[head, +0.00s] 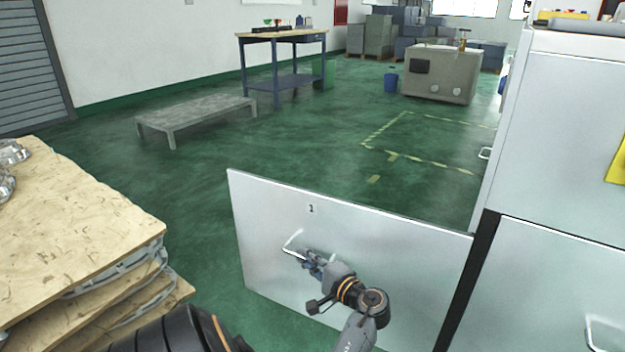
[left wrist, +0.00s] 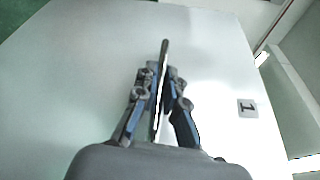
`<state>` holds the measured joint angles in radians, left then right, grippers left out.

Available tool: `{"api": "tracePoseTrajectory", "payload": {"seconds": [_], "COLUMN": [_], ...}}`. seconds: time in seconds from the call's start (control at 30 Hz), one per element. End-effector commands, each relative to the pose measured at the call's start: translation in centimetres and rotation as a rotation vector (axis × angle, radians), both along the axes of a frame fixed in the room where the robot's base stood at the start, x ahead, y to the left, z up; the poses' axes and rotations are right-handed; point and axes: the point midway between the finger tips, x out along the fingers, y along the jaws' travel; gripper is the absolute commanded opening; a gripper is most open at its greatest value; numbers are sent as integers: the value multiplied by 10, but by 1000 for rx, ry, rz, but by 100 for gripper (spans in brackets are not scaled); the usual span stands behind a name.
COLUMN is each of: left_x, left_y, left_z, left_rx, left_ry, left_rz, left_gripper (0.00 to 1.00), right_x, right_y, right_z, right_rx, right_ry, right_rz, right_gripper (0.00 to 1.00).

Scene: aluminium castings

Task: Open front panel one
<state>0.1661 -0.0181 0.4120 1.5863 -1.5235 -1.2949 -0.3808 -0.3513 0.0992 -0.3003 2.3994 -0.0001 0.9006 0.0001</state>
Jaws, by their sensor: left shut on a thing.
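Front panel one (head: 370,235) is a flat pale grey metal panel marked "1". It stands swung out from the cabinet (head: 560,130), with its right edge beside the dark gap at the cabinet's front. My left gripper (head: 303,255) is shut on the panel's bar handle (head: 293,241). In the left wrist view the panel (left wrist: 80,70) fills most of the picture. There the fingers of the left gripper (left wrist: 160,85) close on both sides of the handle (left wrist: 164,52). My right gripper is not in view.
Stacked wooden boards with castings (head: 80,230) stand at the left, apart from the panel. A low grey bench (head: 195,112) and a blue workbench (head: 280,82) stand farther back. Another cabinet panel with a handle (head: 605,335) is at the lower right.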

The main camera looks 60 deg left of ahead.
Motion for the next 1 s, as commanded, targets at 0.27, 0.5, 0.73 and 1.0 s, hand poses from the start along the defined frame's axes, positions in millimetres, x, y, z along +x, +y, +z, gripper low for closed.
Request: {"api": "tracePoseTrajectory", "payload": {"seconds": [0.27,0.5,0.73,1.0], "left_x": [-4,-3,-4,-3], "left_y": [-4,-4,-4,-11], "left_z": [0,0,0,0], "left_rx": [1,1,0,-1], "left_ry": [-1,-1,0,0], "left_rz": [14,13,13,14], "left_gripper": [0,12,33,33], "right_x": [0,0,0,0], "right_y": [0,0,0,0], "right_z": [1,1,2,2], "right_rx": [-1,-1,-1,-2], "right_ry": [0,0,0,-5], "right_rz": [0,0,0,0], "right_gripper": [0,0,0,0]}}
